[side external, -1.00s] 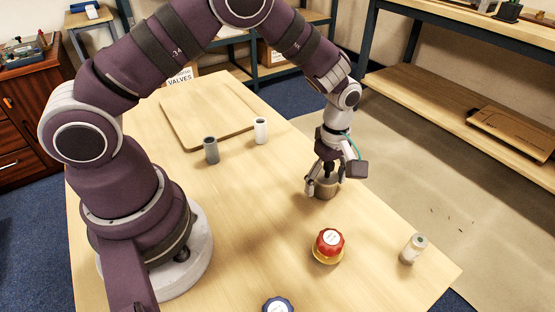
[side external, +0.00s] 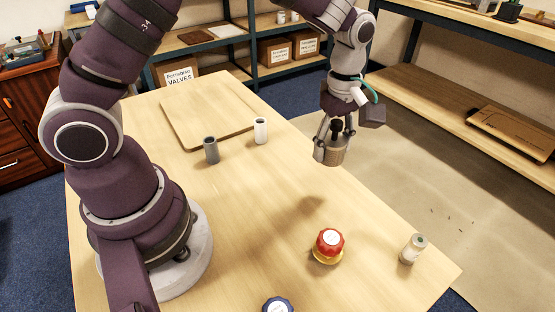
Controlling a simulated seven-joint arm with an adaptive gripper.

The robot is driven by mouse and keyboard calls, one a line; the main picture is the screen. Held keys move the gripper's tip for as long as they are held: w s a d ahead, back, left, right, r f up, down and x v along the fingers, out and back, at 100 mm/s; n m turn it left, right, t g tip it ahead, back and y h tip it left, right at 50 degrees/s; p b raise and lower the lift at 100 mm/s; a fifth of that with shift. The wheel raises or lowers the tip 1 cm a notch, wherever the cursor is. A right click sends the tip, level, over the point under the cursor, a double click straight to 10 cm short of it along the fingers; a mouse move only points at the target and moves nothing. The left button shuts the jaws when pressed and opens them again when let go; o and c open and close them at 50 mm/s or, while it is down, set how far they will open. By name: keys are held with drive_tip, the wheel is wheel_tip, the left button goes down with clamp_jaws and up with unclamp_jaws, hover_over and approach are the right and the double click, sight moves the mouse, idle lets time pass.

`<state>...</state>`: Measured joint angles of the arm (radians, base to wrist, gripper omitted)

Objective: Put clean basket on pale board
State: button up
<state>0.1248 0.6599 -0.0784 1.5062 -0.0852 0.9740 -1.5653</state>
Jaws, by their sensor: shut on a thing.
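My gripper (side external: 334,140) is shut on a brownish cylindrical piece with a dark top (side external: 332,156) and holds it in the air above the table's right side. Its shadow falls on the bare wood below. The pale board (side external: 190,138) lies flat at the back of the table, with nothing on it. Three small cylinders stand upright: a grey one (side external: 211,150) and a white one (side external: 260,131) close to the board's front and right edges, and a cream one (side external: 413,249) at the right front. I cannot tell for certain which thing is the clean basket.
A red knob on a yellow base (side external: 328,246) stands at the front of the table. A blue knob (side external: 277,305) is cut off by the bottom edge. The middle of the table (side external: 250,210) is clear. Shelves with boxes stand behind.

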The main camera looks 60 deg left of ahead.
drive_tip(key=s+a+n, duration=0.3)
drive_tip(key=a+n, duration=0.2)
drive_tip(key=a, duration=0.4)
drive_tip(key=s+a+n, duration=0.3)
drive_tip(key=s+n, duration=0.1)
drive_tip(key=s, duration=0.1)
drive_tip(key=s+a+f+n, duration=0.1)
drive_tip(key=s+a+n, duration=0.2)
drive_tip(key=s, duration=0.3)
drive_tip(key=s+a+f+n, duration=0.1)
drive_tip(key=s+a+n, duration=0.3)
drive_tip(key=s+n, duration=0.2)
drive_tip(key=shift+a, duration=0.1)
hover_over(205, 124)
drive_tip(key=shift+s+d+f, duration=0.1)
drive_tip(key=shift+d+f, duration=0.1)
drive_tip(key=shift+f, duration=0.65)
drive_tip(key=shift+a+f, duration=0.1)
drive_tip(key=shift+f, duration=1.6)
drive_tip(key=shift+f, duration=0.2)
drive_tip(key=o, duration=1.2)
drive_tip(key=shift+c, duration=0.2)
